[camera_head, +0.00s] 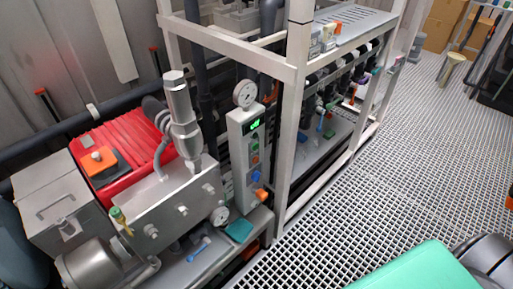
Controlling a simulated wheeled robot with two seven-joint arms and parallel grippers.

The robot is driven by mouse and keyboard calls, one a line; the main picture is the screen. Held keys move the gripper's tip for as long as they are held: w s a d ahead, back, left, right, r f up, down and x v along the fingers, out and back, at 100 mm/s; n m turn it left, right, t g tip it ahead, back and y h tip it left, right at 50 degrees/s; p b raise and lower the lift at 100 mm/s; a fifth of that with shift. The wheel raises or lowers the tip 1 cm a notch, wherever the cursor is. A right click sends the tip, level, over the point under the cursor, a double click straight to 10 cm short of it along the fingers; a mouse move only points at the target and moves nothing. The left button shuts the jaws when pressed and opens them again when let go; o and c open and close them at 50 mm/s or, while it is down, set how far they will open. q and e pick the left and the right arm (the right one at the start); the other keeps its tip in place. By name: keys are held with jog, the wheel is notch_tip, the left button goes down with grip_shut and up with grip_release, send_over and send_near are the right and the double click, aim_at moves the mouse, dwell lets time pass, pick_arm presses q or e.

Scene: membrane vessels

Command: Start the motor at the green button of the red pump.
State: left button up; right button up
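The red pump (140,138) stands at the left, with a ribbed red housing and a grey metal block (170,208) in front of it. To its right is an upright pale control box (239,185) with a lit green display (254,124). Below the display is a column of small controls, with a small green one (255,143) near the top and a blue one (256,176) lower down. These are too small to tell exactly. Neither of my grippers is in view.
A white frame post (290,130) stands just right of the control box, with a rack of valves and pipes behind it. A round gauge (245,93) tops the box. The grated floor (400,180) at the right is largely clear. Cardboard boxes (440,25) stand far back.

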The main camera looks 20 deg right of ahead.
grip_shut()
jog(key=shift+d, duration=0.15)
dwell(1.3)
